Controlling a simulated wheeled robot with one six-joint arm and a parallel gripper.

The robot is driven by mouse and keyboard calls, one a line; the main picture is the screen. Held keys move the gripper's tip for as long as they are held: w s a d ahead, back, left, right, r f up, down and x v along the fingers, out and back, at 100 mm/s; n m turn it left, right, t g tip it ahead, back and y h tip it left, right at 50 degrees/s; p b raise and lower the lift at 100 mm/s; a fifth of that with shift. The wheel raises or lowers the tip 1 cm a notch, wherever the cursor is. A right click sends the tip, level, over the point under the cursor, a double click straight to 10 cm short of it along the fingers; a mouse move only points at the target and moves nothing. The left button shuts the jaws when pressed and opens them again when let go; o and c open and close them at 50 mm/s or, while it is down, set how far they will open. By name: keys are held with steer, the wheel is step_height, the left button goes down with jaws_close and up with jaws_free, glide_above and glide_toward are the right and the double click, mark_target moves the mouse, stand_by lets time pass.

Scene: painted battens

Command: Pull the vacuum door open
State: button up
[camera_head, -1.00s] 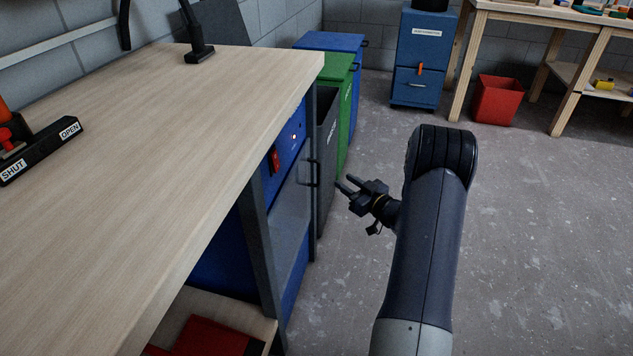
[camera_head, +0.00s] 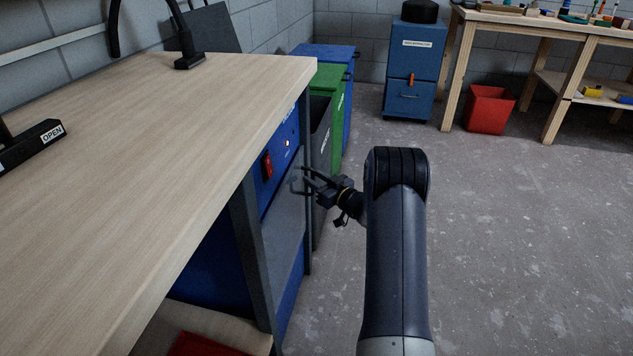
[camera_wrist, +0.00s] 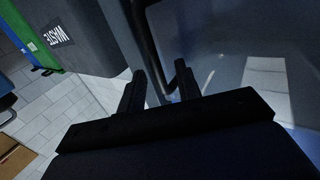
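The vacuum is a blue unit (camera_head: 264,186) under the wooden bench, with a red switch (camera_head: 267,165) and a small lit lamp on its front. Its door is a smoky grey panel (camera_head: 284,235), which looks shut; it also fills the right of the wrist view (camera_wrist: 225,40). A dark bar handle (camera_head: 294,184) stands out from the door's upper far side. My gripper (camera_head: 305,180) is at the handle, its fingers pointing left towards the door. In the wrist view my gripper (camera_wrist: 160,74) is open, and the handle bar (camera_wrist: 149,45) runs down between the fingers. Contact cannot be told.
The bench top (camera_head: 180,130) overhangs the vacuum, with a grey bench leg (camera_head: 252,245) at its near side. A dark waste bin (camera_head: 320,150) stands just beyond the door, then a green bin (camera_head: 333,85). The concrete floor (camera_head: 510,230) to the right is clear.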

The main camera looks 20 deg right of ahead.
steer(key=shift+c, duration=0.3)
jaws_close()
stand_by(0.3)
